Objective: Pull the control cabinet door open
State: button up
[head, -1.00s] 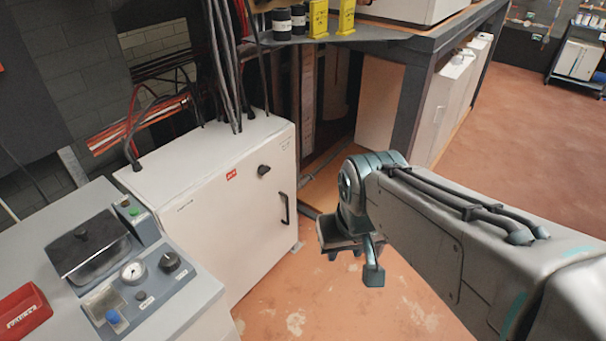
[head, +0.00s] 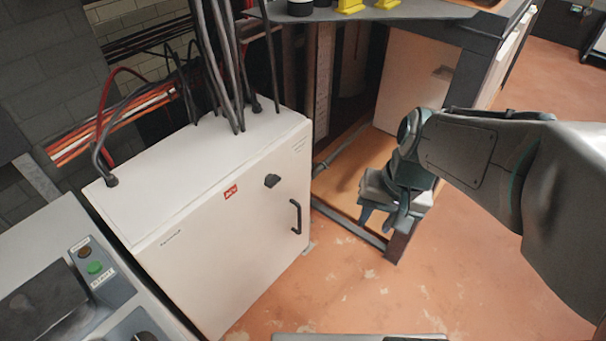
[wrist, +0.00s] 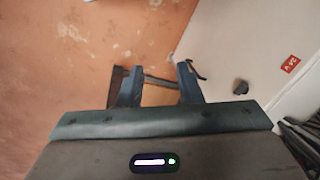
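The control cabinet is a white box whose front door (head: 235,225) is shut. The door has a black bar handle (head: 296,217) near its right edge, a black knob (head: 272,181) and a red label. My gripper (head: 377,220) is to the right of the handle, apart from it, with its fingers pointing down in the head view. In the wrist view my gripper (wrist: 157,72) has its two fingers apart with nothing held between them. The door (wrist: 235,40) and its knob (wrist: 240,87) show at the right there. A dark part beside the right finger may be the handle.
A grey console (head: 75,285) with a green button stands left of the cabinet. Black cables (head: 222,70) run into the cabinet top. A dark-framed bench (head: 400,25) stands behind my arm. The orange floor (head: 330,290) before the door is mostly clear.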

jog(key=w+a+f+m+g+y+b, duration=0.1)
jog(key=w+a+f+m+y+b, duration=0.15)
jog(key=f, duration=0.45)
jog(key=w+a+f+m+g+y+b, duration=0.2)
jog(key=w+f+b, duration=0.15)
jog(key=f, duration=0.35)
jog(key=m+t+y+b, duration=1)
jog(key=m+b, duration=0.7)
jog(key=b, duration=0.1)
send_near(300, 221)
jog(key=b+x, duration=0.1)
jog(key=x, duration=0.2)
jog(key=b+x, duration=0.1)
jog(key=x, duration=0.3)
jog(key=f+x, duration=0.1)
jog(key=x, duration=0.2)
jog(key=shift+w+b, duration=0.4)
grip_shut()
